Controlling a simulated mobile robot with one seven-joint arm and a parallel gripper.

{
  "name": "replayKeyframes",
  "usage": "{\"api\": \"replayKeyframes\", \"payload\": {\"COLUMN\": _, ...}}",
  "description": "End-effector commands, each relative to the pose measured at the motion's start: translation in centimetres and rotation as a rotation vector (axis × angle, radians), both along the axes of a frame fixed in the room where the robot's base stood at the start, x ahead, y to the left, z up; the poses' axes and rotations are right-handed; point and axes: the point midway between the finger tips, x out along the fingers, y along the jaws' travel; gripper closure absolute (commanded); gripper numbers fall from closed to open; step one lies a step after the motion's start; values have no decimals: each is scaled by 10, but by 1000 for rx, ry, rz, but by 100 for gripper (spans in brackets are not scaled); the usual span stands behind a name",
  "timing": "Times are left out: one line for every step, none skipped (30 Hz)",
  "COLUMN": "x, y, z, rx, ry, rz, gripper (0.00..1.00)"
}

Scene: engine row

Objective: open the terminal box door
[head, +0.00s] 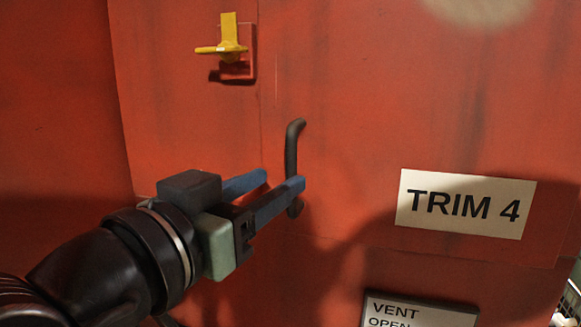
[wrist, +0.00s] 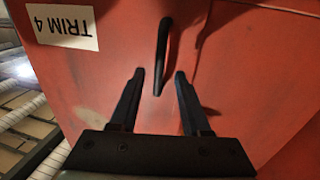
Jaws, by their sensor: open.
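The terminal box door (head: 340,90) is a red panel that looks shut, with a thin vertical seam near the handle. A black bar handle (head: 291,150) stands upright on it. My gripper (head: 283,183) is open at the handle's lower part, with its blue fingers pointing at the door. In the wrist view the handle (wrist: 162,60) lies between and just beyond the fingertips of my gripper (wrist: 160,74). I cannot tell whether the fingers touch it. The near finger hides part of the handle in the head view.
A yellow latch (head: 229,37) on a red bracket sits above and left of the handle. A white "TRIM 4" label (head: 465,204) is to the right, with a "VENT OPEN" sign (head: 420,312) below. Pipes (wrist: 28,105) show at left in the wrist view.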

Motion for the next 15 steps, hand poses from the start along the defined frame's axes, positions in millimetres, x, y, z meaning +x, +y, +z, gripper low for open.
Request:
{"api": "replayKeyframes", "payload": {"x": 9, "y": -6, "z": 1, "rx": 1, "ry": 2, "rz": -4, "gripper": 53}}
{"api": "replayKeyframes", "payload": {"x": 14, "y": -9, "z": 1, "rx": 0, "ry": 1, "rz": -3, "gripper": 53}}
{"api": "replayKeyframes", "payload": {"x": 20, "y": -12, "z": 1, "rx": 0, "ry": 1, "rz": -3, "gripper": 53}}
{"api": "replayKeyframes", "payload": {"x": 24, "y": -14, "z": 1, "rx": 0, "ry": 1, "rz": -3, "gripper": 53}}
{"api": "replayKeyframes", "payload": {"x": 28, "y": -17, "z": 1, "rx": 0, "ry": 1, "rz": -2, "gripper": 53}}
{"api": "replayKeyframes", "payload": {"x": 32, "y": -19, "z": 1, "rx": 0, "ry": 1, "rz": -2, "gripper": 53}}
{"api": "replayKeyframes", "payload": {"x": 35, "y": -20, "z": 1, "rx": -1, "ry": 0, "rz": -2, "gripper": 53}}
{"api": "replayKeyframes", "payload": {"x": 38, "y": -22, "z": 1, "rx": -1, "ry": 0, "rz": -1, "gripper": 53}}
{"api": "replayKeyframes", "payload": {"x": 40, "y": -23, "z": 1, "rx": 0, "ry": 0, "rz": -1, "gripper": 53}}
{"api": "replayKeyframes", "payload": {"x": 42, "y": -24, "z": 0, "rx": 0, "ry": 0, "rz": 0, "gripper": 53}}
{"api": "replayKeyframes", "payload": {"x": 44, "y": -25, "z": 0, "rx": 0, "ry": 0, "rz": 0, "gripper": 53}}
{"api": "replayKeyframes", "payload": {"x": 45, "y": -25, "z": 0, "rx": 1, "ry": 0, "rz": 0, "gripper": 53}}
{"api": "replayKeyframes", "payload": {"x": 46, "y": -26, "z": 0, "rx": 1, "ry": 0, "rz": 0, "gripper": 53}}
{"api": "replayKeyframes", "payload": {"x": 46, "y": -26, "z": 0, "rx": 0, "ry": -1, "rz": 0, "gripper": 53}}
{"api": "replayKeyframes", "payload": {"x": 46, "y": -26, "z": 0, "rx": 0, "ry": -1, "rz": 0, "gripper": 53}}
